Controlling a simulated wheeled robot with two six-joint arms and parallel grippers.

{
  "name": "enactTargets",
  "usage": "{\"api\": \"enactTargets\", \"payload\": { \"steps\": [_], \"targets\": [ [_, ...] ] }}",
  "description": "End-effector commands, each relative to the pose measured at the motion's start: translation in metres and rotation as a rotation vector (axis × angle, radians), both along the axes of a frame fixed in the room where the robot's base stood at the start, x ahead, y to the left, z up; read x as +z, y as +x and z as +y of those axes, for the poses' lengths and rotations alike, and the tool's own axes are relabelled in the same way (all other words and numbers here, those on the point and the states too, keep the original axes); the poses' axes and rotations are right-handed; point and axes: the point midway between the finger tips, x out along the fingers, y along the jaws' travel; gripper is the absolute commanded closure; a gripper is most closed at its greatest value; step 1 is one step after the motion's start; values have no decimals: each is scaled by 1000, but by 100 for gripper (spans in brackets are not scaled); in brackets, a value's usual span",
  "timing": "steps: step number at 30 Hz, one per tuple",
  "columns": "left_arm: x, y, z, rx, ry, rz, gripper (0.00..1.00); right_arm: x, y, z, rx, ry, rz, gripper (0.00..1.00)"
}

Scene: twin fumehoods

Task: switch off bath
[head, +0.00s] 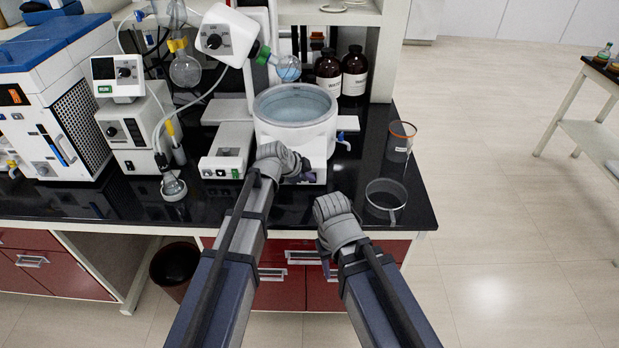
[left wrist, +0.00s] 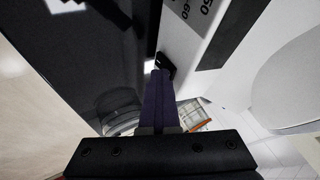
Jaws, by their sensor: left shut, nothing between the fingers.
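The bath (head: 297,128) is a round white vessel with water in it, on a white base on the black bench. My left gripper (head: 305,174) is at the front of its base; the hand hides much of the front panel. In the left wrist view my left gripper (left wrist: 160,76) shows shut and empty, its purple fingertips at a small black switch or knob (left wrist: 166,64) on the white panel of the bath (left wrist: 182,42). I cannot tell whether they touch. The control's on or off position is unclear. My right gripper (head: 326,264) is mostly hidden beneath its wrist, near the bench's front edge.
An empty glass beaker (head: 385,202) and an orange-rimmed beaker (head: 401,142) stand right of the bath. Brown bottles (head: 354,72) are behind it. A white control box (head: 226,152) stands close on its left. A flask (head: 173,187) stands further left.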

Motion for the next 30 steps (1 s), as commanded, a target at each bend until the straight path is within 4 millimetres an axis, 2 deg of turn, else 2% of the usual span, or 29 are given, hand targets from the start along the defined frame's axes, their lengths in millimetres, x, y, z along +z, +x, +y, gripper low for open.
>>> {"api": "enactTargets", "payload": {
  "steps": [14,26,30],
  "targets": [
    [17,2,0,1,-1,-4,100,17,0,0,0,0,0,50],
    [16,0,0,1,0,-2,100,16,0,0,0,0,0,50],
    [17,-6,-2,0,0,-2,100,17,0,0,0,0,0,50]
  ]
}}
